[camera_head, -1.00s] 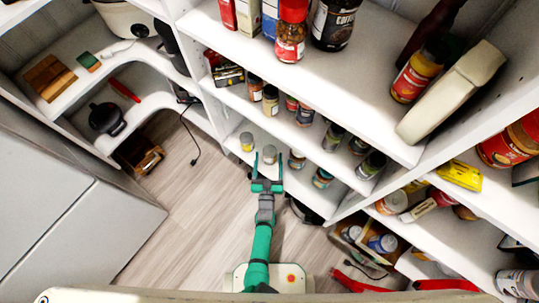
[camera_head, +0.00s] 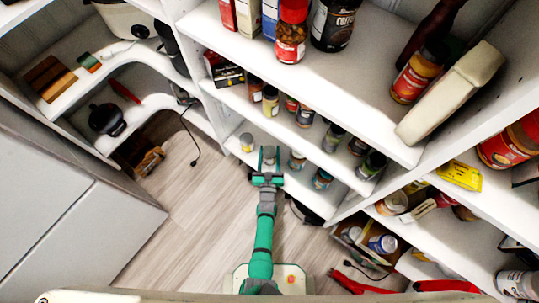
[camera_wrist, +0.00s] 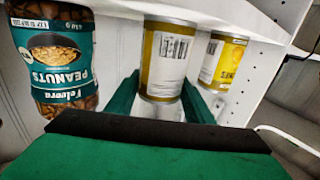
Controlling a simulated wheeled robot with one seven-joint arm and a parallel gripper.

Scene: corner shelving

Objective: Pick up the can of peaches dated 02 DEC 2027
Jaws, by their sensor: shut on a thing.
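My gripper (camera_head: 268,162) is on the lower shelf (camera_head: 335,197), with its green fingers on either side of a can. In the wrist view, my gripper (camera_wrist: 158,105) is shut on this yellow can (camera_wrist: 165,60), which has a white barcode panel facing me. The same can also shows between the fingers in the head view (camera_head: 270,153). Its name and date cannot be read, so I cannot tell whether it is the one dated 02 DEC 2027. A second yellow can (camera_wrist: 222,62) stands just right of it in the wrist view.
A teal-labelled peanuts jar (camera_wrist: 57,65) stands left of the held can in the wrist view. Several more jars and cans stand along the same shelf, and another shelf board (camera_head: 395,140) hangs above. Wooden floor (camera_head: 190,225) is open to the left.

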